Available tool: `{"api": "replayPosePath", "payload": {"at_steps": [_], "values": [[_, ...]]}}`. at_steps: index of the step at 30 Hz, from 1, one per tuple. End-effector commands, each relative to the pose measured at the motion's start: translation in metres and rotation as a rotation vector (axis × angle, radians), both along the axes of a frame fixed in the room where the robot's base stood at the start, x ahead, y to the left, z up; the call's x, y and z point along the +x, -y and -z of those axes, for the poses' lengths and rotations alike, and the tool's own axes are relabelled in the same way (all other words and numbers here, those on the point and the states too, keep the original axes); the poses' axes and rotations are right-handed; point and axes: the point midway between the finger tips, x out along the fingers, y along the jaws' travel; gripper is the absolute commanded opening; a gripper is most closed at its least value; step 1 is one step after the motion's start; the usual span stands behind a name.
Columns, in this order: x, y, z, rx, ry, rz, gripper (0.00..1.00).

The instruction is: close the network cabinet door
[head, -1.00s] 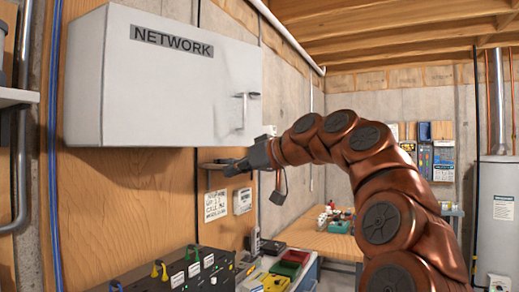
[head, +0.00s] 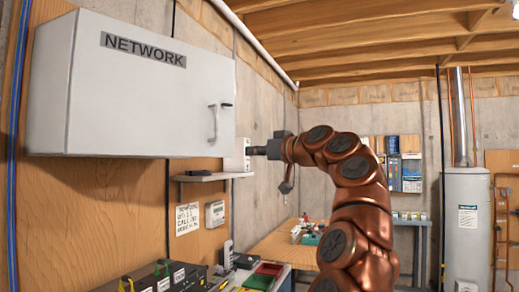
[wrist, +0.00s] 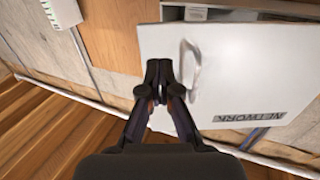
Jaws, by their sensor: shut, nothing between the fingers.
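The white network cabinet (head: 50,90) hangs on the wall at the left of the head view. Its door (head: 140,110) bears a NETWORK label and a handle (head: 214,122) near its right edge. No gap around the door shows in the head view, but its far edge is hard to judge. My gripper (head: 252,151) is shut and empty, just right of the door's lower right corner. In the wrist view, the fingertips (wrist: 165,66) overlap the handle-side part of the door (wrist: 240,75), beside the handle (wrist: 190,68). I cannot tell whether they touch it.
A small shelf (head: 205,177) with a white box (head: 238,155) sits below the cabinet, close to my gripper. Below are a bench with black equipment (head: 155,280) and a wooden table (head: 285,245). A water heater (head: 467,225) stands at the right.

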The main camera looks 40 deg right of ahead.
Motion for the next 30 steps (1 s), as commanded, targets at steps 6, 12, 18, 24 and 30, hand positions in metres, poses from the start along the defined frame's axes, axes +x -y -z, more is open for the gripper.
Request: {"api": "replayPosePath", "payload": {"at_steps": [6, 12, 18, 24, 30], "values": [[0.040, -0.006, -0.002, 0.000, -0.005, -0.001, 0.00], [0.071, -0.011, -0.001, 0.001, -0.007, -0.002, 0.00], [0.089, -0.014, 0.000, 0.000, -0.004, -0.002, 0.00], [0.094, -0.014, 0.001, 0.001, -0.002, -0.001, 0.00], [0.094, -0.014, 0.001, 0.001, -0.002, -0.001, 0.00]]}}
